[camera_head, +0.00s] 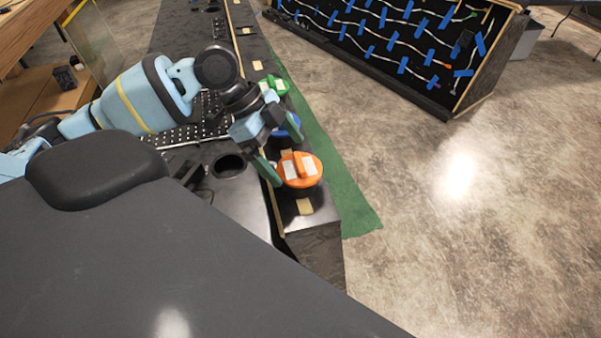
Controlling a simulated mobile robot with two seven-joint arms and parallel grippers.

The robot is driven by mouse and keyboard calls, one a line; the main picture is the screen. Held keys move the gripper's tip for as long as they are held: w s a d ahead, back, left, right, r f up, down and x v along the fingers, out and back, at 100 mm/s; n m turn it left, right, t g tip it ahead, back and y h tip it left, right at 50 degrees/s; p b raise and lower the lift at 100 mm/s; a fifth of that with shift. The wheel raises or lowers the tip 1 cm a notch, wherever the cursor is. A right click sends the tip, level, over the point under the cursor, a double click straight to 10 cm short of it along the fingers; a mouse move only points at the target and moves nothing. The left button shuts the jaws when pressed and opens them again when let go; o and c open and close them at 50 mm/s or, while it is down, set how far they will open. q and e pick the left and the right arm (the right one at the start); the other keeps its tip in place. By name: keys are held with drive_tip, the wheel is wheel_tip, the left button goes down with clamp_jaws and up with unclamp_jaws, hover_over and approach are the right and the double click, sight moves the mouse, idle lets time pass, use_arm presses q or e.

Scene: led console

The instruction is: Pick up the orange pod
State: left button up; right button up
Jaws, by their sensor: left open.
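The orange pod (300,170) sits near the front end of the dark console (320,222). It is round, with a raised orange bar across its top and pale patches on either side. My left gripper (278,152) reaches in from the left and is open. One fingertip is at the pod's left edge, and the other is by the blue pod (291,124). I cannot tell whether the fingers touch the orange pod. The blue pod is partly hidden behind the gripper. A green pod (277,86) sits farther back. My right gripper is not in view.
A black perforated panel (190,135) and a dark round cup-like opening (229,165) lie left of the pods. A slanted board with blue tape and cables (400,40) stands at the back right. The concrete floor on the right is clear. Wooden shelving (40,100) stands at left.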

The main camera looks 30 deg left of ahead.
sight(297, 160)
use_arm(q)
drive_tip(key=shift+w+d+f, duration=0.25)
drive_tip(key=shift+d+f, duration=0.15)
drive_tip(key=shift+f, duration=0.15)
drive_tip(key=shift+d+f, duration=0.2)
drive_tip(key=shift+d, duration=0.1)
drive_tip(key=x, duration=0.3)
drive_tip(key=shift+d, duration=0.4)
drive_tip(key=shift+w+d+f, duration=0.1)
drive_tip(key=shift+d+f, duration=0.15)
drive_tip(key=shift+f, duration=0.2)
drive_tip(key=shift+c, duration=0.6)
drive_tip(key=c, duration=0.9)
drive_tip(key=shift+r, duration=0.55)
wheel_tip(297, 160, up, 8)
drive_tip(key=shift+r+p, duration=0.1)
drive_tip(key=shift+p, duration=0.35)
drive_tip(key=shift+r, duration=0.4)
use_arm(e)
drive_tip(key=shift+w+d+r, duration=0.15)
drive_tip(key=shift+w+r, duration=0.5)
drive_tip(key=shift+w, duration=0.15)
